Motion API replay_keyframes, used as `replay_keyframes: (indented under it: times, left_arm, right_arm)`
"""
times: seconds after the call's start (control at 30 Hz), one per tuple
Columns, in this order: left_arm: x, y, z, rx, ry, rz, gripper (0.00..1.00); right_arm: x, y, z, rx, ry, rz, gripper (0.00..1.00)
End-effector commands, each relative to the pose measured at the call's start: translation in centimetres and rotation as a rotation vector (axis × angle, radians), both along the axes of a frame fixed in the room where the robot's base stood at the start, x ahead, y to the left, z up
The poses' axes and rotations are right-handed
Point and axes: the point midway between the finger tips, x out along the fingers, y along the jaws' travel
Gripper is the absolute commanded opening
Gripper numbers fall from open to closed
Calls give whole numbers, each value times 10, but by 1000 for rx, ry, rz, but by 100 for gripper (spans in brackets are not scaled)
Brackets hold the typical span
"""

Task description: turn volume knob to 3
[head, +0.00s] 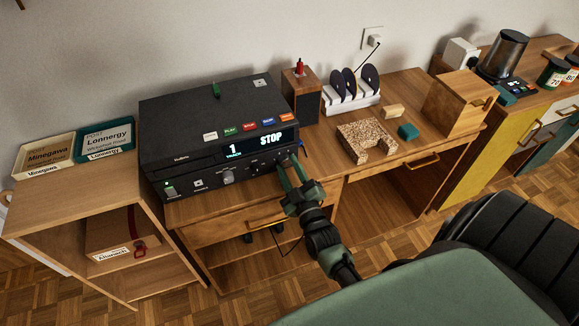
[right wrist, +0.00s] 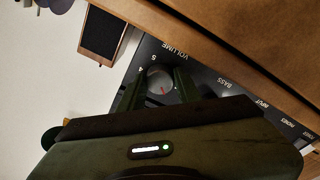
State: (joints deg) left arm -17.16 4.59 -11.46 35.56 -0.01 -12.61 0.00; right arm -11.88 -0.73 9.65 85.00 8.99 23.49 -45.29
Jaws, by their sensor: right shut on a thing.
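The black player (head: 215,130) stands on the wooden desk, its lit display (head: 257,145) reading "1 TRACK" and "STOP". My right gripper (head: 291,172) is at the right end of its front panel and hides the volume knob in the head view. In the right wrist view the grey round volume knob (right wrist: 160,79) sits between the two fingers of my right gripper (right wrist: 158,85), which are shut on it. The knob has a red pointer mark. The "VOLUME" label and the numerals 4 and 5 show beside it; other numerals are hidden or unclear. My left gripper is not in view.
Another knob (head: 228,176) is on the player's front. Right of the player stand a wooden box (head: 301,92), a white rack (head: 350,99) with dark discs, a speckled block (head: 367,139) and a wooden cabinet (head: 455,105). Letter trays (head: 104,138) stand at left.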

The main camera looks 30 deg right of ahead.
Motion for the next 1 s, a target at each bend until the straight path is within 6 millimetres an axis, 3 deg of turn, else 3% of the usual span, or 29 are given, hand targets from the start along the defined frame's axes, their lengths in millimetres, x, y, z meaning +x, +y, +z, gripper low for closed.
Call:
replay_keyframes:
  times: [1.0]
  left_arm:
    - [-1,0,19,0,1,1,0]
  right_arm:
    - [1,5,1,935,-221,-1,0]
